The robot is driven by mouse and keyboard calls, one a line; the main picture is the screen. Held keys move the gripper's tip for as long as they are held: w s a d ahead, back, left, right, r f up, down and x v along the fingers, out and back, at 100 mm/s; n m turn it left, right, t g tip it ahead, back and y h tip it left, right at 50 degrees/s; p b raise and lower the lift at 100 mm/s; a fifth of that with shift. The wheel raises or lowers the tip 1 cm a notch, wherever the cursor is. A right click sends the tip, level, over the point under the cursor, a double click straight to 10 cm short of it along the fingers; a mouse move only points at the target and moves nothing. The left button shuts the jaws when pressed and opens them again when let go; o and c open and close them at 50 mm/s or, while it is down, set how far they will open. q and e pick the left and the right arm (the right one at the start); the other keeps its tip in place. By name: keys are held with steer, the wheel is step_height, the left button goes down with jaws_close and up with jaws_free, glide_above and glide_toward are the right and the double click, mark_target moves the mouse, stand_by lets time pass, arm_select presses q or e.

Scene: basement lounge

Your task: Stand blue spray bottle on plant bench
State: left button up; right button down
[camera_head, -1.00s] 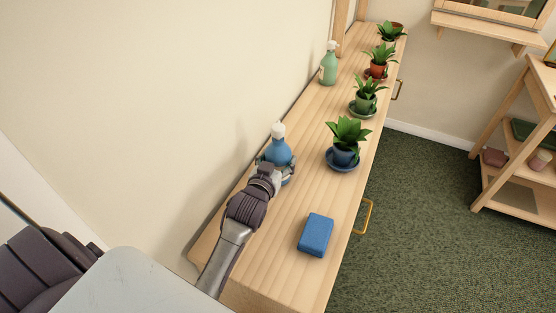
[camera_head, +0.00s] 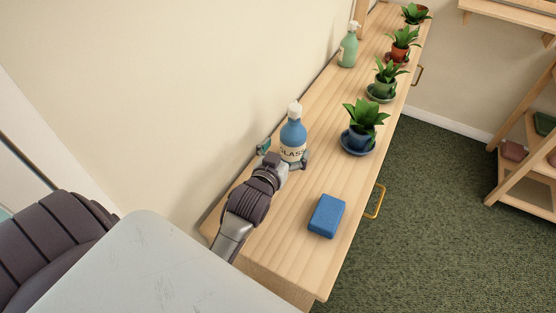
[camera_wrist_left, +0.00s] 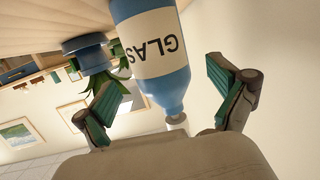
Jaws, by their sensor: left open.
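The blue spray bottle (camera_head: 293,134) has a white top and a pale label with dark letters. It stands upright on the wooden plant bench (camera_head: 275,238), near the wall. My left gripper (camera_head: 284,157) is at the near side of the bottle, low down, with its fingers spread wide. In the left wrist view the blue bottle (camera_wrist_left: 152,50) appears upside down between the open fingers (camera_wrist_left: 168,100), with a gap on both sides. My right gripper is not in view.
A blue sponge-like block (camera_head: 327,216) lies near the bench's front edge. A potted plant on a blue saucer (camera_head: 358,145) stands right of the bottle. More potted plants and a green spray bottle (camera_head: 348,47) stand farther back. A wooden shelf (camera_head: 525,165) is at right.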

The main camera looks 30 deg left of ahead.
arm_select(q)
steer(key=v, duration=0.7)
stand_by(0.4)
